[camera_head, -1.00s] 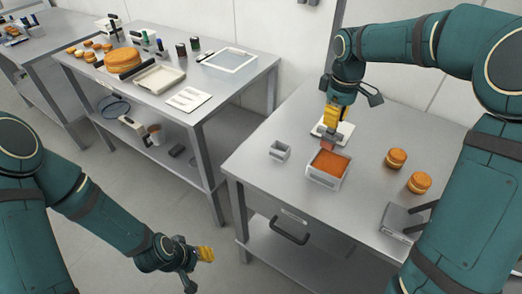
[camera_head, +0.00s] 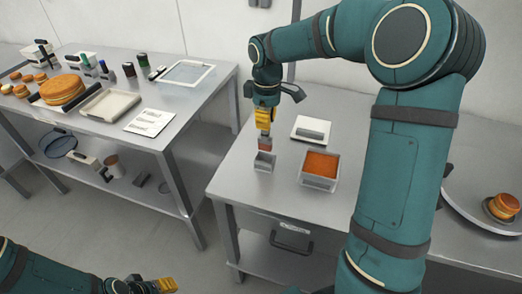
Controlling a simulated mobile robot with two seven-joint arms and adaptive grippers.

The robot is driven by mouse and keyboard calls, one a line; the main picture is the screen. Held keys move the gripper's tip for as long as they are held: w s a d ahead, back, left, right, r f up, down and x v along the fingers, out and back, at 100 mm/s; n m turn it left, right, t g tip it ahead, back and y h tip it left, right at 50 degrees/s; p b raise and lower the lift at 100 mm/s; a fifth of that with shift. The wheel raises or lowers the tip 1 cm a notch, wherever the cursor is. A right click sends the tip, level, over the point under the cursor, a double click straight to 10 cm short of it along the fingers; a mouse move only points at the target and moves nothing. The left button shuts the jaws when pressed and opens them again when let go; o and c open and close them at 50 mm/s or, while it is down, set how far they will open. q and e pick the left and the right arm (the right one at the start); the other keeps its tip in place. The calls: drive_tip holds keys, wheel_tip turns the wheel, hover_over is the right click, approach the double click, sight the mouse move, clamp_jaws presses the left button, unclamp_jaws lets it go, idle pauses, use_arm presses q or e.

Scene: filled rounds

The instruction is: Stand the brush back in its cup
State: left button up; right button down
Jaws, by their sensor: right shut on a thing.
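My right gripper (camera_head: 264,127) points down with its yellow fingers shut on the brush (camera_head: 265,144). Only a short reddish-brown part of the brush shows below the fingers; the rest is hidden between them. The small grey square cup (camera_head: 264,163) stands on the right-hand table directly below the brush. The brush's lower end is at the cup's mouth in the picture; I cannot tell whether it is inside or just above. My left gripper (camera_head: 165,285) is low at the bottom edge, away from the table, and its finger gap is not clear.
A grey container with orange filling (camera_head: 319,180) stands right of the cup, with a white scale-like device (camera_head: 311,129) behind it. My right arm covers much of the table's right side. A filled round (camera_head: 503,206) sits at far right. Another table (camera_head: 185,110) stands left.

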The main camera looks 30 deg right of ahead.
sight(266, 138)
drive_tip(key=shift+f+b, duration=0.55)
drive_tip(key=shift+f, duration=3.05)
drive_tip(key=shift+f, duration=0.2)
drive_tip(key=c, duration=1.1)
unclamp_jaws()
drive_tip(key=shift+o, duration=0.2)
drive_tip(key=shift+r, duration=0.2)
wheel_tip(266, 138, up, 12)
drive_tip(key=shift+r+p, duration=0.1)
drive_tip(key=shift+p, duration=0.9)
drive_tip(key=shift+s, duration=0.1)
